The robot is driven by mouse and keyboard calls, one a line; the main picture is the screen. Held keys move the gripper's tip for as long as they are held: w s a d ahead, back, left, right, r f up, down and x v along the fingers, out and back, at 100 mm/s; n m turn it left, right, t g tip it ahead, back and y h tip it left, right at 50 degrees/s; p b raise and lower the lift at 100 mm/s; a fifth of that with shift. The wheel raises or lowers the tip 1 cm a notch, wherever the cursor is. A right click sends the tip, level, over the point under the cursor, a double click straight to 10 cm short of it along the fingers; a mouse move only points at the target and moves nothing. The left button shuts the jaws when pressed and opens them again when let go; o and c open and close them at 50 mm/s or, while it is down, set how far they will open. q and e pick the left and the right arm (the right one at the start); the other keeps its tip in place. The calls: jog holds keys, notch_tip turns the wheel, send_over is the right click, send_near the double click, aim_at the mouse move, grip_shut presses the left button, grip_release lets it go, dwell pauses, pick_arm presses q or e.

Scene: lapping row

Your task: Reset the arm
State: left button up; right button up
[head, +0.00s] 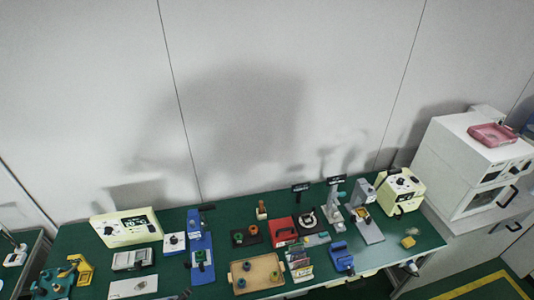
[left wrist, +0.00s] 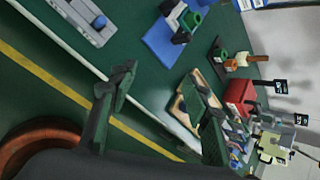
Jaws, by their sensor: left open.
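My left gripper (left wrist: 168,98) shows in the left wrist view with its two dark fingers spread wide and nothing between them. Past the fingers lie the green bench top and a wooden tray (left wrist: 178,108), which is partly hidden by one finger. The gripper looks apart from everything on the bench. In the head view neither gripper can be made out clearly; a small dark shape at the bottom edge is too unclear to name. My right gripper shows in neither view.
The green bench (head: 225,212) carries a cream meter (head: 127,228), a blue stand (head: 201,260), a wooden tray (head: 237,269), a red box (head: 283,231) and a cream box (head: 401,192). A white cabinet (head: 458,165) stands at the right. Free room lies above the bench.

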pick_arm(q)
jog(key=s+a+r+n+g+y, duration=0.1)
jog(key=s+a+n+g, duration=0.15)
jog(key=s+n, duration=0.85)
jog(key=s+a+r+n+g+y, duration=0.1)
jog(key=s+n+g, duration=0.2)
jog(key=s+n, duration=0.85)
jog(key=w+d+f+n+h+b, duration=0.1)
jog(key=w+f+n+b, duration=0.15)
jog(key=f, duration=1.35)
jog(key=w+f+n+b, duration=0.1)
jog(key=w+f+b, duration=0.15)
jog(key=f, duration=1.45)
jog(key=s+f+g+b, duration=0.1)
jog(key=s+f+b, duration=0.2)
jog(key=s+f, duration=0.7)
jog(key=s+f+g+b, duration=0.1)
jog(key=s+f+b, duration=0.3)
jog(key=s+f, duration=0.7)
notch_tip(320, 180, down, 6)
jog(key=shift+d+r+m, duration=0.1)
jog(key=shift+d+m, duration=0.05)
jog(key=shift+m, duration=0.25)
